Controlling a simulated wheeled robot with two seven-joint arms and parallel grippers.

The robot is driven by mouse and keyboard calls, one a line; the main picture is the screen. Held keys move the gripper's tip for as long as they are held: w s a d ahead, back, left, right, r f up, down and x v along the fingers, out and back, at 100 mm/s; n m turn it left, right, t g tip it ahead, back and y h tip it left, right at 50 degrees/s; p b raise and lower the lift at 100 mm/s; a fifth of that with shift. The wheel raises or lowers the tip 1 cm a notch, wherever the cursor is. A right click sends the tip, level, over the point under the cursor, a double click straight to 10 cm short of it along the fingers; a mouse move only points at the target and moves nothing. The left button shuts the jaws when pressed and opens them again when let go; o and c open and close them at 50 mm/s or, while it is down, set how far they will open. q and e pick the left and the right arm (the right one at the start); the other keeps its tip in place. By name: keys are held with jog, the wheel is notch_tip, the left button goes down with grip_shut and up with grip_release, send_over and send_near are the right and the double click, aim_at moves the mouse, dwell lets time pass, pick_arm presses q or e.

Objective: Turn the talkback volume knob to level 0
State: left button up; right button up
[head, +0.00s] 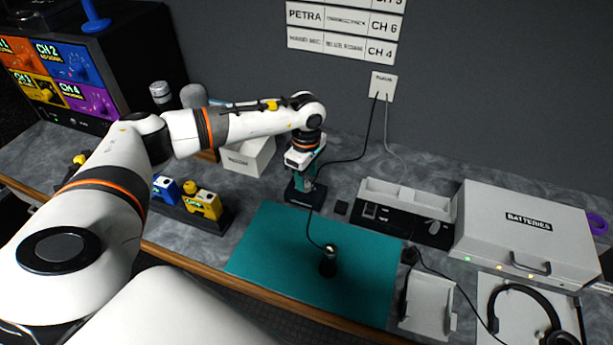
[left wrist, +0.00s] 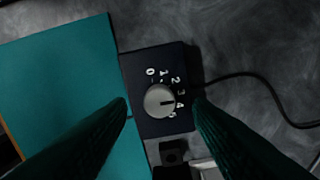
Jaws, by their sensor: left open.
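The talkback box is a small dark box (left wrist: 140,64) with a round grey volume knob (left wrist: 158,101) and white numbers from 0 upward around it. The knob's dark pointer line points right in the left wrist view, near the 3 and 4. My left gripper (left wrist: 161,104) is open, with one finger on each side of the knob in that view; I cannot tell if they touch it. In the head view my left gripper (head: 304,177) points down over the box (head: 304,197), and hides the knob. My right gripper is not in view.
A teal mat (head: 275,250) lies beside the box, with a dark cylindrical object (head: 328,262) on it. A grey battery case (head: 525,235), a tray (head: 405,200) and headphones (head: 525,300) are to the right. A cable runs from the box to the wall plate (head: 382,86).

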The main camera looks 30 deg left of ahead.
aim_at(306, 186)
pick_arm(q)
jog(key=shift+f, duration=1.05)
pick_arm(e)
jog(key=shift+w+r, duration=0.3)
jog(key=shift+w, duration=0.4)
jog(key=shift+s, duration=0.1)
pick_arm(q)
jog(key=c, duration=1)
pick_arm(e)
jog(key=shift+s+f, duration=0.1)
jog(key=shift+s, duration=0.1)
